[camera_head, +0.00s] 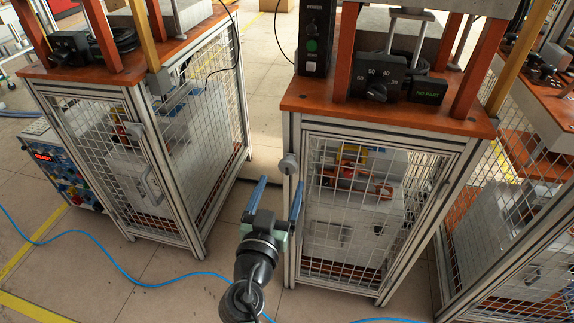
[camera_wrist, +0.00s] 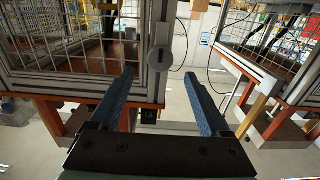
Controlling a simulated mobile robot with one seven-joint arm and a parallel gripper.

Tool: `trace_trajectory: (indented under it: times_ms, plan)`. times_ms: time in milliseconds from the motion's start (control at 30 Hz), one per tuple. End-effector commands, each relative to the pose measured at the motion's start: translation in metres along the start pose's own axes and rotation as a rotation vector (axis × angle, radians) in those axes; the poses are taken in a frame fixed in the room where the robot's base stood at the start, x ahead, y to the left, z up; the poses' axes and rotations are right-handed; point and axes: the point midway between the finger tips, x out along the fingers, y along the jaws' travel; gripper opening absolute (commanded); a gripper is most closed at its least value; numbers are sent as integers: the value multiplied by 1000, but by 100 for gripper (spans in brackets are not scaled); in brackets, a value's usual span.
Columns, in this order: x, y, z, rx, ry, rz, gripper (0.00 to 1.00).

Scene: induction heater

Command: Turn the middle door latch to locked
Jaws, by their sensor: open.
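The middle door latch (camera_head: 289,164) is a small round grey knob at the upper left edge of the middle cabinet's mesh door (camera_head: 335,225). In the wrist view the latch (camera_wrist: 160,58) appears as a grey disc on the door frame, centred between my fingertips and beyond them. My gripper (camera_head: 281,181) is open, with its two blue fingers apart and nothing between them. It is in front of the cabinet's left front post, just short of the latch and not visibly touching it. The knob's exact turn angle is too small to tell.
A similar cabinet with a mesh door (camera_head: 110,155) stands to the left, and another (camera_head: 520,200) to the right. The middle cabinet has an orange top (camera_head: 310,98) with a control dial (camera_head: 376,90). A blue hose (camera_head: 110,262) crosses the floor. An aisle lies between the cabinets.

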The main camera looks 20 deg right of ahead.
Motion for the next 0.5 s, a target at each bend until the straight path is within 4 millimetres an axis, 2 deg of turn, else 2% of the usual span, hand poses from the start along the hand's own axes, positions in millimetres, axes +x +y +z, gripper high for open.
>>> trace_trajectory:
  times_ms: [33, 200, 300, 500]
  plan:
    - [12, 0, -1, 1, 2, 2, 80]
    - [44, 1, 0, 1, 1, 2, 80]
    - [57, 0, 0, 0, 1, 1, 80]
    - [72, 0, 0, 0, 0, 0, 80]
